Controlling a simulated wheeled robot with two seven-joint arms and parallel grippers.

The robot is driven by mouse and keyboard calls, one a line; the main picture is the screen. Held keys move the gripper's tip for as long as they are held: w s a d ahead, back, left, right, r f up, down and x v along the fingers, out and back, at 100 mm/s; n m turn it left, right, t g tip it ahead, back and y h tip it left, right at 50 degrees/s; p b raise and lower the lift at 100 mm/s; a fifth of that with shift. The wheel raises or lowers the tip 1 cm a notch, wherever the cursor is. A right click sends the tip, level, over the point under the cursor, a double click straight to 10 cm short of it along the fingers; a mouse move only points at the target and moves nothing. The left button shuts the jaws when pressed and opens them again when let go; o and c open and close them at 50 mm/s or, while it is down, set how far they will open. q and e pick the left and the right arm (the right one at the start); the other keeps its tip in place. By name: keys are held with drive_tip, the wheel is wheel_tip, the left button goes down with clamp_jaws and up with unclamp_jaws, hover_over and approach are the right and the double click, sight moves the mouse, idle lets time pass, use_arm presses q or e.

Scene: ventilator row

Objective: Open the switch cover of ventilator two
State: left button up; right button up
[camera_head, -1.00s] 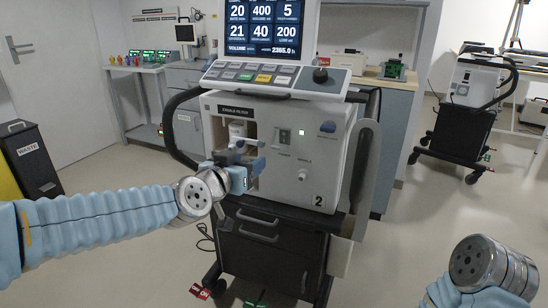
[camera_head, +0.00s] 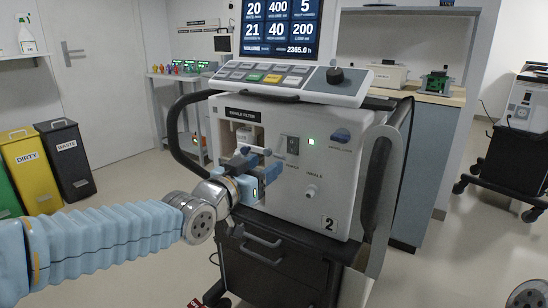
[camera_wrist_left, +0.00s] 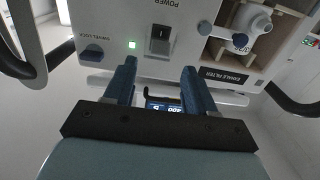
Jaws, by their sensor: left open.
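Ventilator two (camera_head: 262,195) stands in front of me, marked with a 2. Its power switch (camera_head: 292,146) sits on the front panel, right of the exhale filter bay; it also shows in the left wrist view (camera_wrist_left: 159,40) as a dark rocker in a light frame. I cannot make out a separate cover over it. My left gripper (camera_head: 272,162) is open and empty, in front of the panel just left of and below the switch. In the left wrist view its two blue fingers (camera_wrist_left: 160,68) point toward the panel, with the switch beyond the gap. My right gripper is out of view.
The exhale filter (camera_head: 245,136) is beside my left fingers. A lit green lamp (camera_head: 311,141), blue swivel lock (camera_head: 341,135) and inhale port (camera_head: 311,190) lie right of the switch. The control console (camera_head: 290,78) overhangs above. Bins (camera_head: 68,160) stand at the far left.

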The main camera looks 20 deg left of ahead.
use_arm(q)
drive_tip(key=shift+x, duration=2.35)
clamp_jaws()
wheel_tip(320, 180, up, 9)
drive_tip(key=g+y+p, duration=0.4)
drive_tip(key=g+p, duration=0.5)
drive_tip(key=g, duration=0.4)
hover_over(278, 156)
drive_tip(key=shift+w+a+r, duration=0.1)
drive_tip(key=shift+r, duration=0.05)
drive_tip(key=shift+g, duration=0.3)
